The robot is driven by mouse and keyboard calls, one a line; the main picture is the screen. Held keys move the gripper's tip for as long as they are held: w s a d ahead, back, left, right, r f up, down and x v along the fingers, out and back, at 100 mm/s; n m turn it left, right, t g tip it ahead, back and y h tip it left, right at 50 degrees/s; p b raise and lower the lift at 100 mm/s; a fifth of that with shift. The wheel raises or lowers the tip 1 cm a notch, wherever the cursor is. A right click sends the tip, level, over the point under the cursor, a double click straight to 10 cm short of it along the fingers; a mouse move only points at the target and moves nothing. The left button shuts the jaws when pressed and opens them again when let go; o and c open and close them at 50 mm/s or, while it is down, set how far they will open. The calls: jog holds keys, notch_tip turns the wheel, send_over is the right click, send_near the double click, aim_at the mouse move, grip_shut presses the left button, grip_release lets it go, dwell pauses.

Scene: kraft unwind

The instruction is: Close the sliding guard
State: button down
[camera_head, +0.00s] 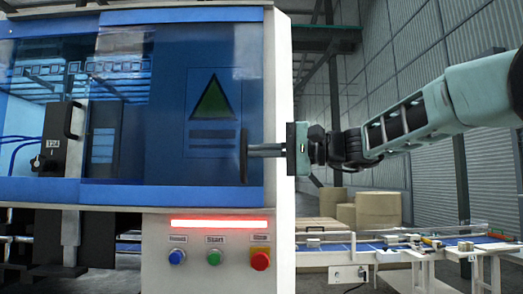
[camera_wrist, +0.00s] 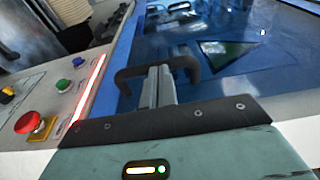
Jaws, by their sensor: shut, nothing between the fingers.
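The sliding guard (camera_head: 165,130) is a blue-tinted see-through panel on the machine front, with a green triangle mark on its right part. A dark upright handle (camera_head: 243,156) stands near its right edge; in the wrist view the handle (camera_wrist: 128,74) shows as a dark arch. My gripper (camera_head: 252,150) reaches in from the right, level with the handle. In the wrist view its fingers (camera_wrist: 158,72) are together and empty, with their tips at the handle's middle. I cannot tell whether they touch it. The view through the left part of the machine front looks clearer.
A second dark handle (camera_head: 73,120) shows at the left, by a T24 label. Below the guard are a red light bar (camera_head: 219,223) and blue, green and red buttons; the red button (camera_wrist: 28,122) is also in the wrist view. A conveyor (camera_head: 400,246) and brown rolls stand at the right.

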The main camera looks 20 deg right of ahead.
jog(key=b, duration=0.4)
send_near(148, 151)
jog(key=a, duration=0.4)
jog(key=a+p, duration=0.1)
jog(key=a, duration=0.3)
jog(key=w+a, duration=0.1)
jog(key=a, duration=0.3)
jog(key=shift+a+f, duration=0.15)
jog(key=shift+a, duration=0.15)
jog(key=shift+s+p, duration=0.1)
jog(key=shift+p, duration=0.2)
jog(key=b+v, duration=0.7)
jog(key=v, duration=0.7)
jog(key=shift+b, duration=0.35)
